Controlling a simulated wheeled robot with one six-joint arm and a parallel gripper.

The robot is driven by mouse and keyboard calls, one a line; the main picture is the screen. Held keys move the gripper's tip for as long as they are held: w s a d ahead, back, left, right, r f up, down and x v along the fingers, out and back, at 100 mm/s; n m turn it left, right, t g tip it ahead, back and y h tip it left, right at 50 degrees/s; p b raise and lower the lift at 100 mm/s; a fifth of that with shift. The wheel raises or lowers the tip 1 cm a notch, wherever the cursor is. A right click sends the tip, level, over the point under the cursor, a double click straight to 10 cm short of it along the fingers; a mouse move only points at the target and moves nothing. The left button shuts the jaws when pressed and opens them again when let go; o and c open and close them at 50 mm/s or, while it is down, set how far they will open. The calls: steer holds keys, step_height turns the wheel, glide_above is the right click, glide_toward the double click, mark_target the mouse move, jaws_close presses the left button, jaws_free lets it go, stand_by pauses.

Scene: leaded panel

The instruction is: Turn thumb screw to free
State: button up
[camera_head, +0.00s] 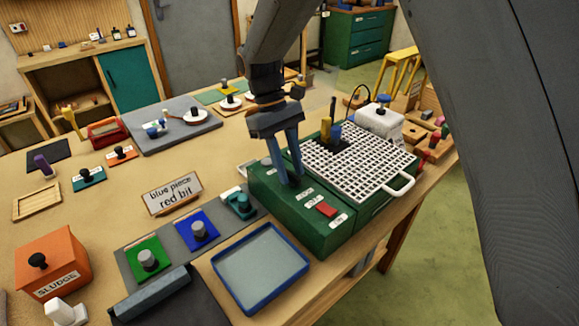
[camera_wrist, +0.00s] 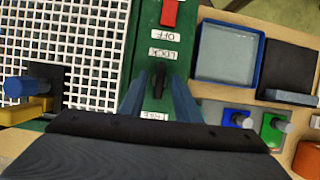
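The thumb screw (camera_wrist: 158,76) is a small black knob on the green machine's top, seen in the wrist view. It lies between a LOCK label (camera_wrist: 163,53) and another label (camera_wrist: 154,115) that is partly covered and hard to read. My gripper (camera_head: 292,179) points down over the left part of the green machine (camera_head: 262,192) in the head view. Its two blue fingers stand apart on either side of the thumb screw, with green surface showing between. In the head view the fingers hide the screw.
A red switch (camera_head: 326,209) sits near the front. A blue-rimmed tray (camera_head: 300,268) and a sign (camera_head: 172,194) reading "blue piece red bit" are nearby.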

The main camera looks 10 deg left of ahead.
steer(key=b+v, duration=0.2)
steer(key=v, duration=0.5)
steer(key=shift+r+b, duration=0.3)
steer(key=shift+b, duration=0.1)
steer(key=shift+w+a, duration=0.1)
steer(key=shift+a, duration=0.05)
